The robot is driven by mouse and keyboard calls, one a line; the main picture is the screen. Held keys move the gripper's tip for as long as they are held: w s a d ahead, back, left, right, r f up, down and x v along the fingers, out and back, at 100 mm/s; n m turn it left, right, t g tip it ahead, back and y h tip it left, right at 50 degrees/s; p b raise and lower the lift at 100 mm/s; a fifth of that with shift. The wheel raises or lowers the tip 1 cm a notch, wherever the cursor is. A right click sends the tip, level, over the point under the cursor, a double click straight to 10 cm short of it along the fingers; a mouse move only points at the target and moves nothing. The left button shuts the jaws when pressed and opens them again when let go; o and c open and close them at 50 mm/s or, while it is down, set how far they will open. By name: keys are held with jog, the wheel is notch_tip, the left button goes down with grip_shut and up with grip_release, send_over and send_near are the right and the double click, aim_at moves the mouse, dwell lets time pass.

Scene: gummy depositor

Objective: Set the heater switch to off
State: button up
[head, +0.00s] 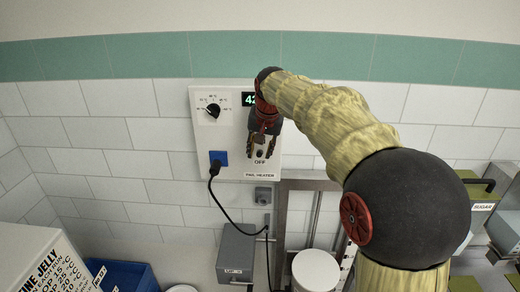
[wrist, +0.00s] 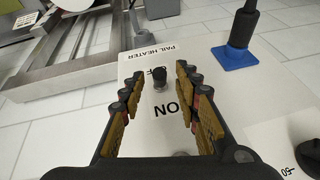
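The white pail heater panel (head: 235,135) is on the tiled wall. Its black switch (head: 260,153) shows just above the OFF label, below my gripper (head: 260,146), which hides the area above. In the wrist view the panel (wrist: 245,95) appears upside down. The switch (wrist: 160,82) is a short black lever between the ON and OFF labels, its tip overlapping the OFF lettering. My gripper (wrist: 160,72) is open, with one finger on each side of the lever in the picture. I see no contact; the depth gap is unclear.
The panel also carries a black dial (head: 213,110), a partly hidden green display (head: 248,99) and a blue plug (head: 219,158) with a hanging black cord. Below are a grey box (head: 236,255), a metal frame (head: 283,205) and a white pail (head: 315,270).

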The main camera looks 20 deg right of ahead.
jog(key=shift+f, duration=0.15)
jog(key=shift+c, duration=0.8)
grip_shut()
